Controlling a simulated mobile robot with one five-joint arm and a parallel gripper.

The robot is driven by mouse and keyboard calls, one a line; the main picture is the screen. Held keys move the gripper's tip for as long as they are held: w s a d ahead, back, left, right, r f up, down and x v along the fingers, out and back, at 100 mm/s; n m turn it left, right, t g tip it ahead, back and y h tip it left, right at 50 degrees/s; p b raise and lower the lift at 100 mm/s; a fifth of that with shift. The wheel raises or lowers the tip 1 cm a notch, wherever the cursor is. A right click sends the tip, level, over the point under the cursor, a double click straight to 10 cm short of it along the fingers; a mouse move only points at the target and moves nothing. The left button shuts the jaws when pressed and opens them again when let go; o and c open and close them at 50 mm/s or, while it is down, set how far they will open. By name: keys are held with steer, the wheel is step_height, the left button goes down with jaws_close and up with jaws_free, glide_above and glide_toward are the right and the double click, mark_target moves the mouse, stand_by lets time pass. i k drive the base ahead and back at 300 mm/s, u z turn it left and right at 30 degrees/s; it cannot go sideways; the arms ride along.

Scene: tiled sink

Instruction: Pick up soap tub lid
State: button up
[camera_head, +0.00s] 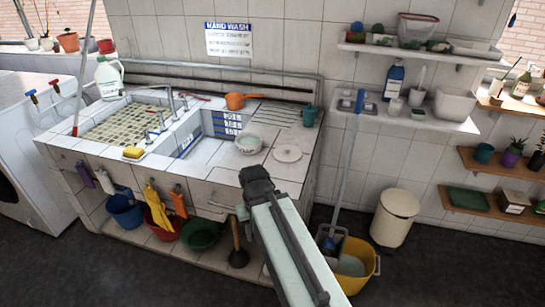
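A round white lid (288,154), which looks like the soap tub lid, lies flat on the right part of the tiled counter (225,176). A pale round tub (248,144) stands just left of it. My arm reaches up from the bottom of the picture, and its dark end, my gripper (256,181), is in front of and to the lower left of the lid, apart from it in the picture. The fingers are too small and dark to show whether they are open or shut. Nothing is visibly held.
An orange pan (243,100) and a teal mug (309,115) stand at the back of the counter. The sink basins (135,120) are to the left. A yellow bucket (355,268) with a mop and a white bin (395,217) stand on the floor at right.

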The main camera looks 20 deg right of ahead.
mark_target(287, 154)
steer(key=u, duration=3.3)
steer(key=k, duration=1.6)
steer(key=z, duration=1.65)
steer(key=i, duration=1.7)
